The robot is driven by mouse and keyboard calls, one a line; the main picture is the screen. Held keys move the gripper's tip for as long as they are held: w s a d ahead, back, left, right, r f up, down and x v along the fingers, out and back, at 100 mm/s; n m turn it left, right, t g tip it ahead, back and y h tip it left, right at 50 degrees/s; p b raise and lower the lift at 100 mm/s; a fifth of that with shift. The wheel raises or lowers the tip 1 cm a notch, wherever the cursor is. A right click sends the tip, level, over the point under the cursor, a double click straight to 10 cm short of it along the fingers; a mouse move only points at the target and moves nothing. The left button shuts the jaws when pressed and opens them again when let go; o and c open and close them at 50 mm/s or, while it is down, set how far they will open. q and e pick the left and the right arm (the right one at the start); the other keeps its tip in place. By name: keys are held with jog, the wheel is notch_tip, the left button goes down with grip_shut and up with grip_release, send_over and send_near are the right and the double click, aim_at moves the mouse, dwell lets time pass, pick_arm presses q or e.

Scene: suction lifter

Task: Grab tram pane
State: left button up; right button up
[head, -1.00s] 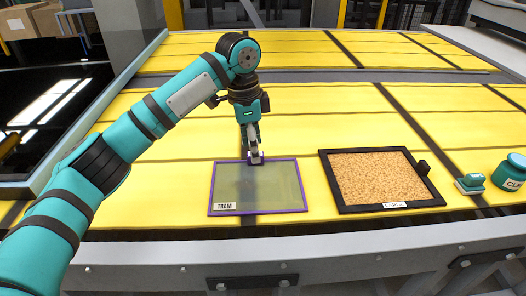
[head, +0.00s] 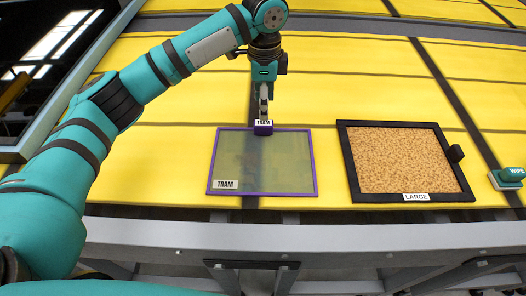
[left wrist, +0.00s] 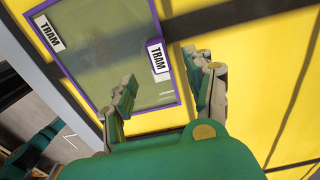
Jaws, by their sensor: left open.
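The tram pane (head: 262,165) is a translucent greenish panel with a purple frame, lying flat on the yellow table. It has a white TRAM label at its near left corner and a purple tab (head: 263,128) with another TRAM label on its far edge. My left gripper (head: 263,112) is just above that tab in the head view. In the left wrist view my left gripper (left wrist: 162,90) is open, its two fingers apart on either side of the tab (left wrist: 158,56). Contact between fingers and tab cannot be made out. My right gripper is not in view.
A black-framed cork board (head: 408,170) labelled LARGE lies to the right of the pane. A teal wipe block (head: 508,178) sits further right. The grey table edge (head: 300,228) runs along the front. Yellow surface beyond the pane is clear.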

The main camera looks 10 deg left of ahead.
aim_at(263, 123)
pick_arm(q)
notch_tip(263, 123, down, 2)
jog(key=shift+f, duration=0.1)
jog(key=shift+f+p, duration=0.35)
jog(key=shift+f, duration=0.05)
notch_tip(263, 123, down, 4)
jog(key=shift+s+r+p, duration=0.15)
jog(key=shift+r+p, duration=0.05)
jog(key=shift+p, duration=0.35)
jog(key=shift+f, duration=0.4)
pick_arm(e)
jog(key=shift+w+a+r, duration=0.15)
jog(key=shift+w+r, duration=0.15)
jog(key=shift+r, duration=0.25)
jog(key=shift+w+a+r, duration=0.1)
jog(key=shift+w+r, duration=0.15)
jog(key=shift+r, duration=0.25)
pick_arm(q)
jog(key=shift+c, duration=0.3)
grip_shut()
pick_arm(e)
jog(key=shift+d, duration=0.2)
pick_arm(q)
jog(key=shift+r, duration=0.15)
